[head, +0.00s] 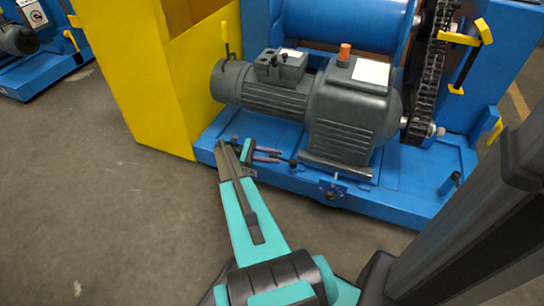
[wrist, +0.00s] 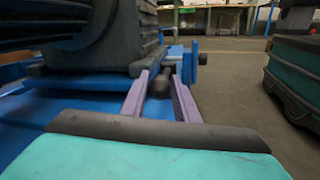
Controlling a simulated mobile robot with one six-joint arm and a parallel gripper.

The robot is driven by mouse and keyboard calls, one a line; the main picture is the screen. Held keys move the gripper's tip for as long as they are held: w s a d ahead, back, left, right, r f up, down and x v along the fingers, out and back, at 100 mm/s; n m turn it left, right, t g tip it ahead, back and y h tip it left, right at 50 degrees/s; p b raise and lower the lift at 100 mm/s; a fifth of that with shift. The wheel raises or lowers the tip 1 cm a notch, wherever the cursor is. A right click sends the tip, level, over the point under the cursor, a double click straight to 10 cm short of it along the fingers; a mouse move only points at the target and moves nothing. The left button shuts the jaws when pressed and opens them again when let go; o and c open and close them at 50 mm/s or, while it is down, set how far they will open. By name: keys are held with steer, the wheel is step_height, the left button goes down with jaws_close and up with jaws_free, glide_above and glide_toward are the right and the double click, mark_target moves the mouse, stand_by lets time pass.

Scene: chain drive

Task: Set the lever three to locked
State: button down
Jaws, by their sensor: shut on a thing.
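The fingers are shut on this handle. In the head view the dark knob of the handle (head: 292,162) shows just at the fingertips. No number or locked mark is readable, so I cannot tell the lever's setting.
The grey motor (head: 345,120) stands close beside the fingers. A blue bracket with a dark knob (head: 332,194) sits on the base's front edge. A yellow guard (head: 150,80) rises at the left, and a chain (head: 432,70) runs at the right. The floor in front is clear.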

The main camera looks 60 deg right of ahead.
steer(key=shift+s+d, duration=0.15)
steer(key=shift+d, duration=0.05)
steer(key=c, duration=1.6)
jaws_free()
steer(key=shift+o, duration=1.1)
steer(key=shift+w+a, duration=0.15)
steer(key=shift+w, duration=0.1)
steer(key=shift+r, duration=0.15)
steer(key=shift+r+p, duration=0.8)
steer(key=shift+s+a+r+p, duration=0.1)
steer(key=shift+a+r+p, duration=0.05)
steer(key=shift+r+p, duration=0.4)
steer(key=shift+s+a+r+p, duration=0.1)
steer(key=shift+r+p, duration=0.3)
steer(key=shift+r, duration=0.1)
steer(key=s+a+p, duration=0.6)
steer(key=s+a, duration=0.2)
steer(key=a, duration=0.4)
steer(key=shift+s+a+r+p, duration=0.3)
steer(key=shift+a+r+p, duration=0.1)
steer(key=shift+r, duration=0.05)
